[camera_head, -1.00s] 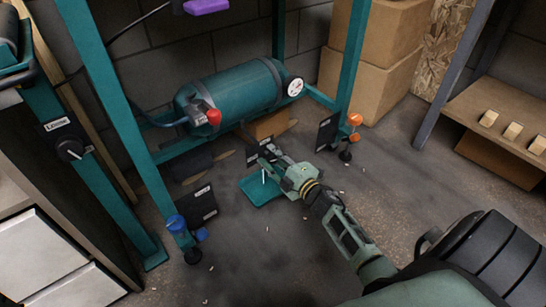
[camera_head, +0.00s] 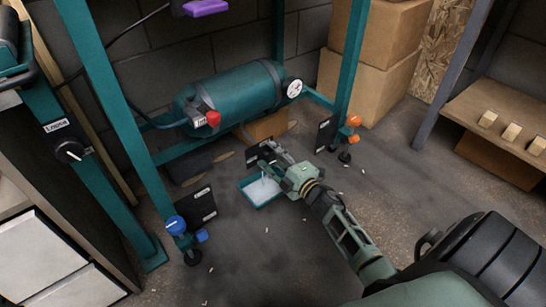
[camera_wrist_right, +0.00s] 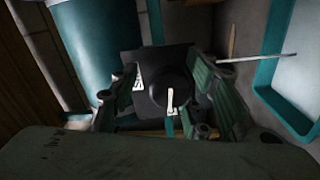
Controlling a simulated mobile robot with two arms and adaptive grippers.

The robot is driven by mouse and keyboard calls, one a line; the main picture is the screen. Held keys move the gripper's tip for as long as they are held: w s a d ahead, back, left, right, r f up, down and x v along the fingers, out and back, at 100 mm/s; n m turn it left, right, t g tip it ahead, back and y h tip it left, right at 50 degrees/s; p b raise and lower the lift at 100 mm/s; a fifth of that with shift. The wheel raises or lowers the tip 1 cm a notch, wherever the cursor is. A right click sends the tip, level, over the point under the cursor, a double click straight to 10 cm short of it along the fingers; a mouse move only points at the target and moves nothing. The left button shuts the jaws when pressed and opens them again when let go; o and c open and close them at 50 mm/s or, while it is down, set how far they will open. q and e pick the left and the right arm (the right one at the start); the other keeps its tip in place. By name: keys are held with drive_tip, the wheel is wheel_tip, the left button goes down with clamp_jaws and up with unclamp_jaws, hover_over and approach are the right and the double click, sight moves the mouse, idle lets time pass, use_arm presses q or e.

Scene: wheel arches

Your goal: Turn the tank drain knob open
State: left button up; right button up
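The drain knob (camera_wrist_right: 172,95) is black and round with a white pointer line, on a black plate with a white label (camera_wrist_right: 138,80), in the right wrist view. The pointer stands nearly upright. My right gripper (camera_wrist_right: 165,100) has its fingers apart on either side of the knob, with a gap at the left; contact on the right is unclear. In the head view the right gripper (camera_head: 272,160) hides the knob. The teal tank (camera_head: 232,97) lies above it. A teal tray (camera_head: 245,198) with pale content is on the floor below. The left gripper is out of view.
The teal frame's posts stand left (camera_head: 115,110) and right (camera_head: 352,55) of the tank. A blue knob (camera_head: 175,223) and an orange knob (camera_head: 353,121) are near their feet. Cardboard boxes (camera_head: 375,85) stand at the back.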

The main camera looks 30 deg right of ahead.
drive_tip(key=shift+s+f, duration=0.1)
drive_tip(key=shift+s, duration=0.15)
drive_tip(key=s, duration=1.1)
drive_tip(key=shift+s+d, duration=0.25)
drive_tip(key=shift+d, duration=0.2)
